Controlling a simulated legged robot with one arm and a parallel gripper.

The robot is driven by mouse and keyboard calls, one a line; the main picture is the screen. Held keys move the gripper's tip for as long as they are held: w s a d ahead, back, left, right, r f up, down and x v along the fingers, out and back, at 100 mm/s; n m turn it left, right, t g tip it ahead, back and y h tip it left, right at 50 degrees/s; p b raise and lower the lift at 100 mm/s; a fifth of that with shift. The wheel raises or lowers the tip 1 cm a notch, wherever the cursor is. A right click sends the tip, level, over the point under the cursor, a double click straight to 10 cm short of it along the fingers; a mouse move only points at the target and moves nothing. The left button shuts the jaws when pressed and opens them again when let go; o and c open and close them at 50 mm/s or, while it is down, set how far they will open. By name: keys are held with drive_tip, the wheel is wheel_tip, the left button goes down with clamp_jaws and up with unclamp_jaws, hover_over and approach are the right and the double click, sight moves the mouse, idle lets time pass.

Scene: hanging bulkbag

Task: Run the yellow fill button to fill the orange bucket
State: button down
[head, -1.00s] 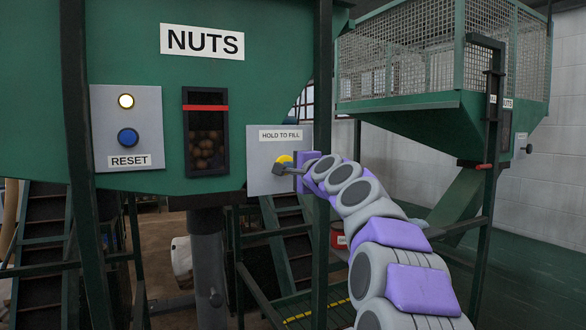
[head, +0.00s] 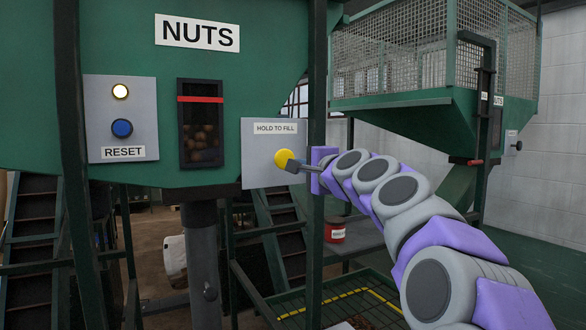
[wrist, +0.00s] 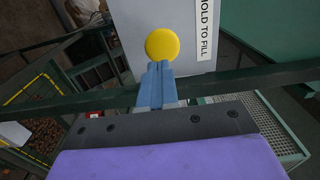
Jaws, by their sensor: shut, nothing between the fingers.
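The round yellow fill button (head: 282,159) sits on a grey panel (head: 257,140) labelled "HOLD TO FILL". It also shows in the wrist view (wrist: 162,44) as a full yellow disc. My gripper (head: 291,164) is shut and empty, its fingertips at the button's lower right edge. In the wrist view my fingertips (wrist: 160,67) lie just below the button; I cannot tell whether they touch it. I cannot make out an orange bucket in either view.
To the left are the nut window (head: 201,138), the blue reset button (head: 122,128) and a lit lamp (head: 120,91). A red tin (head: 335,232) stands below. Brown nuts (wrist: 45,133) lie low at the left.

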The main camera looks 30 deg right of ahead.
drive_tip(key=s, duration=0.5)
drive_tip(key=shift+d+r+b, duration=0.1)
drive_tip(key=shift+d+b, duration=0.2)
drive_tip(key=shift+d, duration=0.05)
drive_tip(key=shift+a, duration=0.15)
idle(0.4)
drive_tip(key=s+a+f+n+g+y+b, duration=0.1)
drive_tip(key=s+a+f+n+g+b, duration=0.2)
drive_tip(key=a+f, duration=0.65)
drive_tip(key=s+a+f+n+g+y+b, duration=0.1)
drive_tip(key=s+a+f+n+g+b, duration=0.3)
drive_tip(key=f, duration=1)
drive_tip(key=s+a+f+n+g+y+b, duration=0.25)
drive_tip(key=a+f, duration=0.55)
drive_tip(key=f, duration=0.4)
drive_tip(key=s+d+f+n+g+h+b, duration=0.1)
drive_tip(key=s+f+n+g+h+b, duration=0.4)
drive_tip(key=s+f, duration=2.5)
wheel_tip(320, 180, down, 2)
drive_tip(key=n+g+b, duration=0.3)
drive_tip(key=g+b, duration=0.2)
drive_tip(key=b, duration=0.1)
drive_tip(key=shift+s+d, duration=0.2)
drive_tip(key=shift+s, duration=0.1)
